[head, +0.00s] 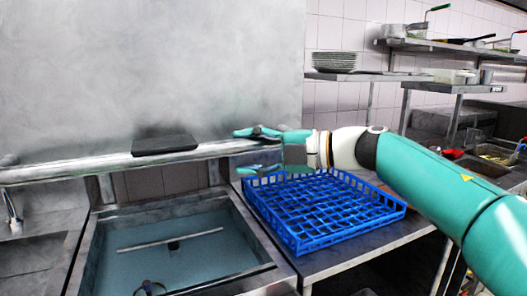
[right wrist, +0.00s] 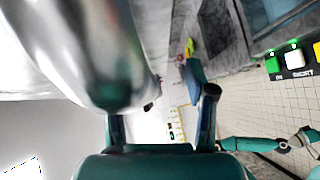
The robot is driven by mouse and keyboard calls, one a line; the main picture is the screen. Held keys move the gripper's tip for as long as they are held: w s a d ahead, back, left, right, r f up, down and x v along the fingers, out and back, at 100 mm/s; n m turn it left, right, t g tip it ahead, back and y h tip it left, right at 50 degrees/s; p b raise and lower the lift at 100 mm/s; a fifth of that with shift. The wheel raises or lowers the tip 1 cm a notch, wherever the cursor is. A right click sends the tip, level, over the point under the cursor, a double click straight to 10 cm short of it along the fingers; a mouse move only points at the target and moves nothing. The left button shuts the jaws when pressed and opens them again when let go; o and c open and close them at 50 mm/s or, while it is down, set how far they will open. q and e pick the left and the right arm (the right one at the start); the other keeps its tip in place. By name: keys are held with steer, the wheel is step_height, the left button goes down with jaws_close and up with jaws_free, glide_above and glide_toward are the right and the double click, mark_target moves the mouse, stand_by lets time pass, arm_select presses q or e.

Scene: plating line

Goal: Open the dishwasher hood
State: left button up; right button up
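The dishwasher hood (head: 150,70) is a large grey metal panel filling the upper left of the head view. A pale metal bar (head: 75,171) runs along its lower edge. Below the bar there is a gap with tiles showing, above the open wash basin (head: 253,248). My right gripper (head: 250,150) is at the bar's right end, its fingers parted, one above and one below bar level. In the right wrist view the shiny bar (right wrist: 85,45) looms close at the upper left, partly hiding one finger of the open gripper (right wrist: 160,108). Contact cannot be told. My left gripper is not in the head view.
A blue dish rack (head: 325,240) stands on the counter just below and right of my right gripper. A dark block (head: 165,144) is on the bar. Stacked plates (head: 335,61) sit on a wall shelf behind. A teal arm part (right wrist: 250,144) shows in the wrist view.

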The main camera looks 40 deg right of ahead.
steer(key=v, duration=1.2)
steer(key=shift+a, duration=0.1)
